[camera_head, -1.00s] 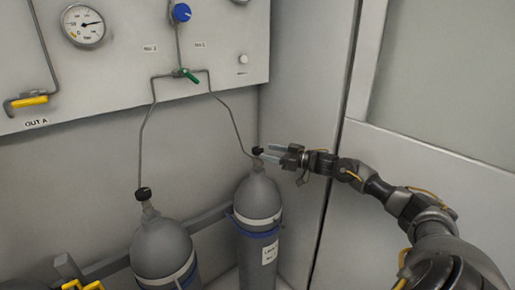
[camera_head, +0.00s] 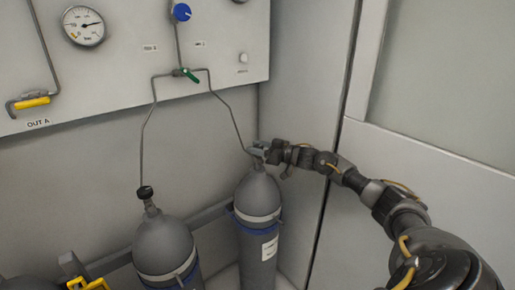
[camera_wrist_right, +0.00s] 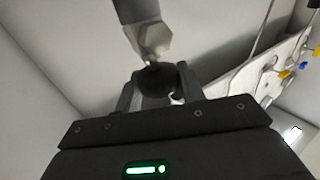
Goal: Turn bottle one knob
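Two grey gas bottles stand below the wall panel. The right bottle (camera_head: 258,196) has a label and a small neck. Its black knob (camera_wrist_right: 160,78) lies between the two fingers of my right gripper (camera_wrist_right: 160,88) in the wrist view. The fingers sit close on both sides of the knob; I cannot tell whether they press on it. In the head view my right gripper (camera_head: 262,152) covers most of that knob. The left bottle (camera_head: 164,244) has an uncovered black knob (camera_head: 145,192). Which bottle is bottle one is not readable.
Thin pipes rise from both bottles to the panel (camera_head: 120,50), which carries a gauge (camera_head: 84,26), a blue knob (camera_head: 181,12), a green lever (camera_head: 189,75) and a yellow handle (camera_head: 32,103). A rail (camera_head: 208,217) runs behind the bottles. A wall stands close on the right.

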